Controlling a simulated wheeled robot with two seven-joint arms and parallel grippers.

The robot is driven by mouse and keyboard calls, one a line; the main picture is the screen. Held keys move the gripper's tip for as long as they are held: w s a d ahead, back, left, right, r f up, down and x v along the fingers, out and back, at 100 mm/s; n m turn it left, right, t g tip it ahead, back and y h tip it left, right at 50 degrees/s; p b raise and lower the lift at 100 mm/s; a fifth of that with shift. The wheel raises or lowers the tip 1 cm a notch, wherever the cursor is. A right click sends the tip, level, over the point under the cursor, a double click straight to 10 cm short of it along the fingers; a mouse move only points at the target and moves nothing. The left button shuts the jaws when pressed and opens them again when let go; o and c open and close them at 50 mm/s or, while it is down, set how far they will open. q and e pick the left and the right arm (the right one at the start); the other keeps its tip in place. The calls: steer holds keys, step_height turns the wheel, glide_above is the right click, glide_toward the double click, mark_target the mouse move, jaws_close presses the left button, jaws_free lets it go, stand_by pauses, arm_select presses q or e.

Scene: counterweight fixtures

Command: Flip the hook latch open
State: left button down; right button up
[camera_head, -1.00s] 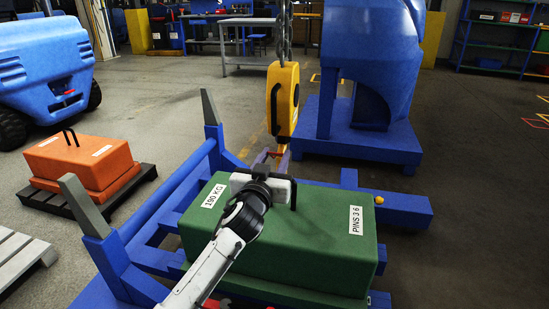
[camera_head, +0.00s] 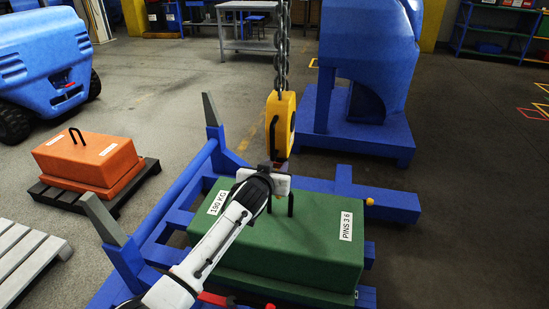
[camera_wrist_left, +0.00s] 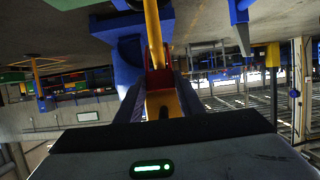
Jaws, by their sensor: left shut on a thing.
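In the left wrist view, the dark fingers of my left gripper (camera_wrist_left: 160,90) are closed around a red piece (camera_wrist_left: 158,78), seemingly the latch, beside a yellow part (camera_wrist_left: 163,103) of the hook. The latch's exact angle is hard to make out. My right gripper is not in view.
The green weight sits in a blue frame (camera_head: 175,215) with grey-tipped uprights. An orange weight (camera_head: 88,160) rests on a dark pallet at left. A blue machine (camera_head: 368,50) stands behind the hook. The floor at right is clear.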

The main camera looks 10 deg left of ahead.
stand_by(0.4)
arm_select(q)
steer(key=c, duration=1.2)
jaws_free()
steer(key=shift+r, duration=0.1)
steer(key=p+v, duration=0.2)
steer(key=v, duration=0.8)
steer(key=shift+r, duration=0.15)
